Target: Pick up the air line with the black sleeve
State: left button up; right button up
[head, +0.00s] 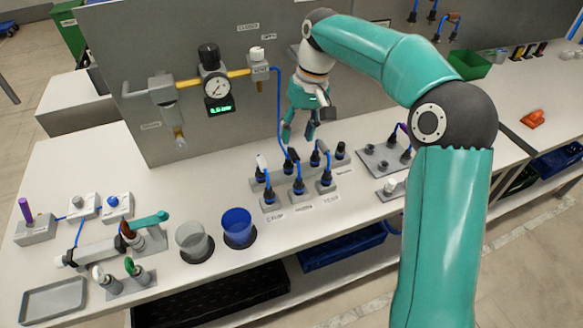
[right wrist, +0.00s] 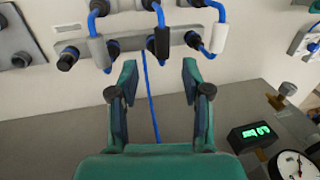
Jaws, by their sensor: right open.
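Several blue air lines stand in a grey block on the bench. My right gripper (head: 298,136) is open and empty, above and behind the row. In the right wrist view its fingers (right wrist: 158,78) lie either side of the black sleeve, short of it. My left gripper is not in view.
A panel with a pressure gauge (head: 218,88) stands behind the bench. A blue hose (head: 279,95) hangs from the panel close to my right gripper. A dark plug (head: 340,151) and a grey plate (head: 385,158) are right of the row. Cups (head: 238,225) stand in front.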

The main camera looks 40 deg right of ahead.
aim_at(293, 150)
jog(key=shift+a+f, duration=0.25)
jog(key=shift+f, duration=0.8)
jog(key=shift+a+f, duration=0.3)
jog(key=shift+f, duration=0.7)
jog(key=shift+a+f, duration=0.25)
jog(key=shift+f, duration=0.8)
grip_shut()
